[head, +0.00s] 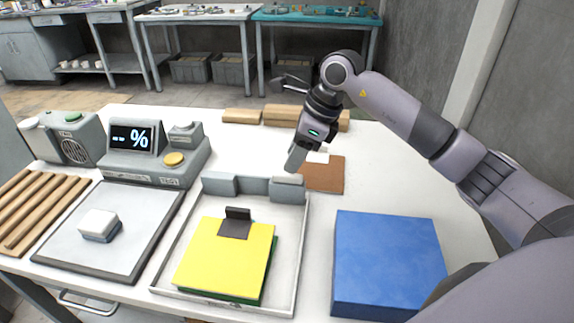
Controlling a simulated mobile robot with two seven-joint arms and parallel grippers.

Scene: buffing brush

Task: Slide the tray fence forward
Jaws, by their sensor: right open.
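A shallow light-grey tray (303,240) sits on the white table. A grey fence (253,186) with a raised block at each end runs along the tray's far edge. A yellow pad (225,258) with a green layer under it lies in the tray. A dark clip-like piece (236,222) stands at the pad's far edge, apart from the fence. My right gripper (299,158) is open and points down just beyond the fence's right block. I cannot tell whether it touches the fence. My left gripper is out of view.
A blue block (388,262) stands right of the tray. A grey mat (75,245) with a white-topped block (99,224) lies left. Behind it is a display device (150,160). A brown board (326,175) lies beyond the tray's right corner, with wooden bars (283,113) farther back.

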